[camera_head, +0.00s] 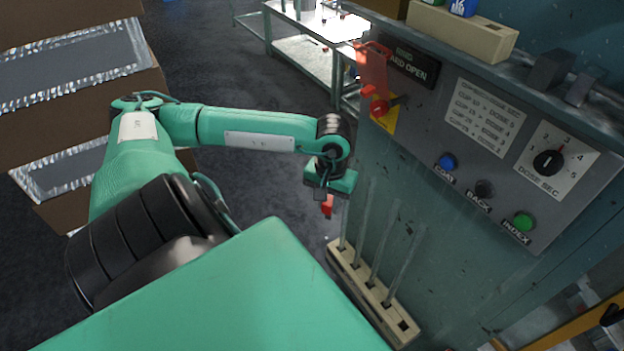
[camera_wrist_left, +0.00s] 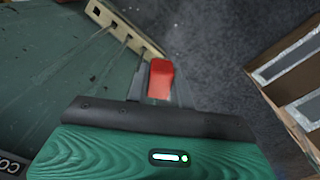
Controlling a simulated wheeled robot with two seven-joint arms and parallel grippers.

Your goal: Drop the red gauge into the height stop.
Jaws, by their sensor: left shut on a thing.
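The red gauge (camera_head: 327,206) is a small red block gripped in my left gripper (camera_head: 325,194), which points down beside the machine's left side. The gauge also shows in the left wrist view (camera_wrist_left: 160,78), between the two dark fingers of my left gripper (camera_wrist_left: 162,84), which is shut on it. The gauge hangs in the air above the dark floor, left of and apart from the tube rack. I cannot make out which part is the height stop. My right gripper is not in view.
A pale rack (camera_head: 346,268) holds several upright glass tubes along the machine front; it also shows in the left wrist view (camera_wrist_left: 99,13). The control panel (camera_head: 440,120) has buttons, a dial and a red guard (camera_head: 373,68). Cardboard boxes (camera_head: 80,130) stand left.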

